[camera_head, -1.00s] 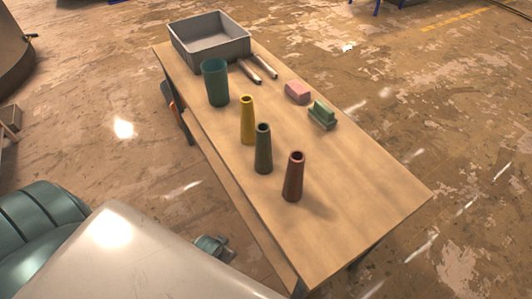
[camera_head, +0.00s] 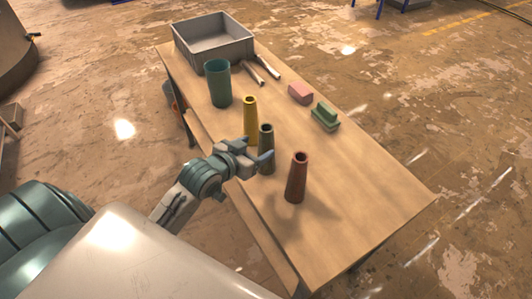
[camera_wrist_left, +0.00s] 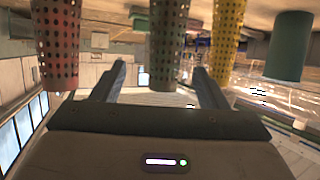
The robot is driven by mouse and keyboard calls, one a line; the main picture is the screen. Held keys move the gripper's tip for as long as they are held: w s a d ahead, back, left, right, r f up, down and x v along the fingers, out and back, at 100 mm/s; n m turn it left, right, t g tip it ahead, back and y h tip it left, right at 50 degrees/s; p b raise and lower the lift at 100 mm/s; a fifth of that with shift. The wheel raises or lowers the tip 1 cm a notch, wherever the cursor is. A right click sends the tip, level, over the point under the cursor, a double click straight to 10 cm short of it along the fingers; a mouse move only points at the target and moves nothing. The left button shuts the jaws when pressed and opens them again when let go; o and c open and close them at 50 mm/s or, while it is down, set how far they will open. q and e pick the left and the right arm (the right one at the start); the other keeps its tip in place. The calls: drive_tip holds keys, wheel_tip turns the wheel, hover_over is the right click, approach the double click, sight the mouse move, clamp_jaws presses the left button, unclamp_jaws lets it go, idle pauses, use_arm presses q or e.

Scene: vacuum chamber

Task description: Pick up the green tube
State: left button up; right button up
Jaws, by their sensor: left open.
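The green tube (camera_head: 266,139) stands upright on the wooden table, between a yellow tube (camera_head: 250,118) and a red-brown tube (camera_head: 297,178). My left gripper (camera_head: 262,160) is open at the green tube's side, and a finger overlaps the tube's lower part in the head view. In the left wrist view the green tube (camera_wrist_left: 166,45) appears between the two open fingers of my left gripper (camera_wrist_left: 162,80). The red tube (camera_wrist_left: 58,45) is at left and the yellow tube (camera_wrist_left: 226,40) at right there. I cannot tell whether the fingers touch the tube. My right gripper is not in view.
A dark green cup (camera_head: 218,84) stands behind the tubes. A grey bin (camera_head: 232,48) is at the table's far end, beside two pale sticks (camera_head: 267,68). A pink block (camera_head: 301,92) and a green block (camera_head: 326,116) lie at right. The table's (camera_head: 370,190) near right part is clear.

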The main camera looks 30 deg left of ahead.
sight(263, 142)
use_arm(q)
drive_tip(key=x, duration=0.3)
drive_tip(key=shift+w+f, duration=0.15)
drive_tip(key=shift+w, duration=0.2)
drive_tip(key=shift+w+f+p, duration=0.1)
drive_tip(key=shift+w+p, duration=0.45)
drive_tip(key=shift+p, duration=0.05)
drive_tip(key=p+x, duration=0.1)
drive_tip(key=x, duration=0.2)
drive_tip(key=shift+w+a, duration=0.2)
drive_tip(key=shift+w+f, duration=0.25)
drive_tip(key=shift+w, duration=0.15)
drive_tip(key=shift+s, duration=0.1)
drive_tip(key=c, duration=1.3)
drive_tip(key=shift+r, duration=0.1)
